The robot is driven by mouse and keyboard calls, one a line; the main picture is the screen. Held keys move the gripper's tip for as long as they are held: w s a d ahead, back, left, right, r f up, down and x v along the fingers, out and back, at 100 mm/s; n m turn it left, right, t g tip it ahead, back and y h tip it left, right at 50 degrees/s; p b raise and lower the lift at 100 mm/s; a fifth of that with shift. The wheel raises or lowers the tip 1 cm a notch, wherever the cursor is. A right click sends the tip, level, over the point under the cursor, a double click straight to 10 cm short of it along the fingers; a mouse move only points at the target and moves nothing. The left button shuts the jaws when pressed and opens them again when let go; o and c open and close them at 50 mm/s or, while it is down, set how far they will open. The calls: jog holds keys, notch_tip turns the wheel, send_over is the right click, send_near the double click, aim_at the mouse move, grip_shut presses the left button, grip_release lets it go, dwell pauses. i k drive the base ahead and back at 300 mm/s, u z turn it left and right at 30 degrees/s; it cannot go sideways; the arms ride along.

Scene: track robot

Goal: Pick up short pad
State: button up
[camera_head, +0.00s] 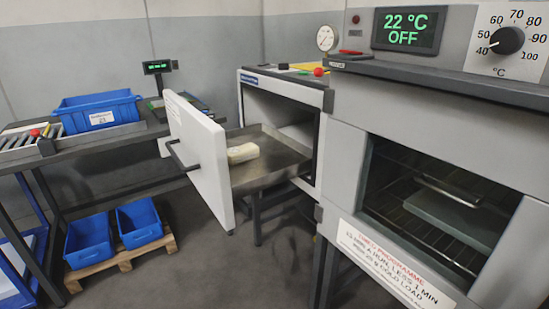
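A small cream-coloured block (243,153), which looks like the short pad, lies on a grey metal tray (270,172). The tray is pulled out of an open grey cabinet (312,150), behind a white front panel (200,150) with a dark bar handle (180,158). My gripper is not in view.
An oven (440,190) at right reads 22 °C OFF and has a rack inside. A blue bin (97,112) stands on a bench at left. Two blue bins (88,241) rest on a wooden pallet below. The floor (215,270) before the panel is clear.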

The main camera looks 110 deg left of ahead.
aim_at(236, 156)
jog(key=u, duration=0.05)
jog(key=i, duration=0.35)
jog(key=u, duration=4.35)
jog(key=i, duration=1)
jog(key=z, duration=0.2)
